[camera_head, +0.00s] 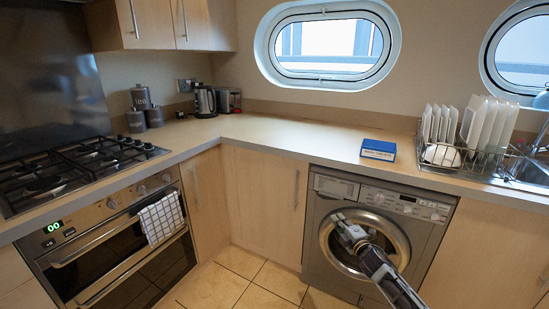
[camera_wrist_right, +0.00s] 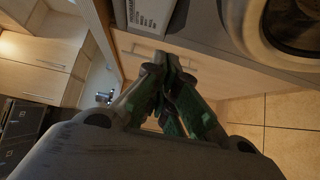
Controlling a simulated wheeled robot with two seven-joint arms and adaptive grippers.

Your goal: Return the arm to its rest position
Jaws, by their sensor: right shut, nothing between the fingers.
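My right arm comes up from the bottom right in the head view. Its gripper (camera_head: 345,228) is in front of the round door of the washing machine (camera_head: 318,243), and I cannot tell the gap between them. In the right wrist view the fingers of my right gripper (camera_wrist_right: 172,68) are closed together with nothing between them. Behind them are the light wooden cupboard front and part of the washing machine (camera_wrist_right: 226,30). My left arm and gripper are not in view.
The worktop (camera_head: 270,135) runs above the machine, with a blue box (camera_head: 378,150) on it. A dish rack with plates (camera_head: 487,125) stands by the sink at right. A hob (camera_head: 80,170) and an oven with a towel (camera_head: 161,218) are at left. Tiled floor (camera_head: 222,287) is clear.

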